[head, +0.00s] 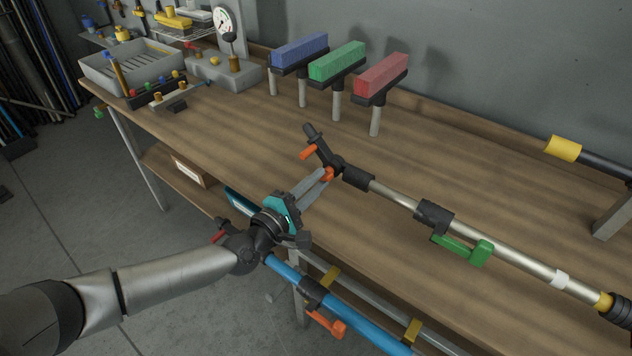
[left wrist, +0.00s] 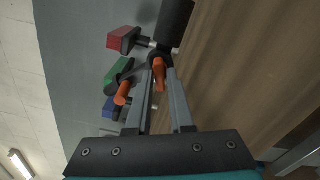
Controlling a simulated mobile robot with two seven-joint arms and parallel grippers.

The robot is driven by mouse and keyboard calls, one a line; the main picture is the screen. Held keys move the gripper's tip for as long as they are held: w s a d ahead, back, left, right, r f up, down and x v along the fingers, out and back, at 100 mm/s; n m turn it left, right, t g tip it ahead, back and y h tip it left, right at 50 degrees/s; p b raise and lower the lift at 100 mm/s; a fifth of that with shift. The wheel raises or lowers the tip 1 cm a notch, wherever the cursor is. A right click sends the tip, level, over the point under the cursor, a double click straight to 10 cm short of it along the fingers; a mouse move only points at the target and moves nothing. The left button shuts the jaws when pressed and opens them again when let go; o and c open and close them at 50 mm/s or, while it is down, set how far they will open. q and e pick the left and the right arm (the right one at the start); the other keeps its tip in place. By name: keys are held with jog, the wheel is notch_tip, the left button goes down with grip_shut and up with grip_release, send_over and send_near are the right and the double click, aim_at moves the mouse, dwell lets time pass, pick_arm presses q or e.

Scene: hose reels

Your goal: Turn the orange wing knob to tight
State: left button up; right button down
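A long pole (head: 393,199) lies over the wooden workbench, with a dark pivoting head at its left end. The orange wing knob (head: 327,174) sits at this joint, facing the front of the bench. My left gripper (head: 322,178) reaches it from the front left, its grey fingertips on either side of the knob. In the left wrist view the orange knob (left wrist: 159,73) stands between the two fingertips and fills the narrow gap. A second orange part (head: 309,152) sticks out from the dark head, outside the fingers. My right gripper is not in view.
Red (head: 382,74), green (head: 338,61) and blue (head: 300,51) brush blocks stand on posts at the back. A green lever (head: 463,249) hangs from the pole's middle clamp. A blue pole (head: 368,327) runs below the bench's front edge. A grey tray (head: 137,70) stands far left.

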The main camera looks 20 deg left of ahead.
pick_arm(q)
grip_shut()
jog(key=shift+m, duration=0.3)
jog(key=m+p, duration=0.2)
jog(key=m, duration=0.2)
jog(key=m+p, duration=0.1)
jog(key=m, duration=0.4)
jog(key=shift+m+p, duration=0.3)
jog(key=shift+m, duration=0.1)
jog(key=m+p, duration=0.1)
jog(key=m, duration=0.5)
jog(key=shift+p, duration=0.3)
jog(key=m+p, duration=0.1)
jog(key=m, duration=0.4)
jog(key=shift+m, duration=0.4)
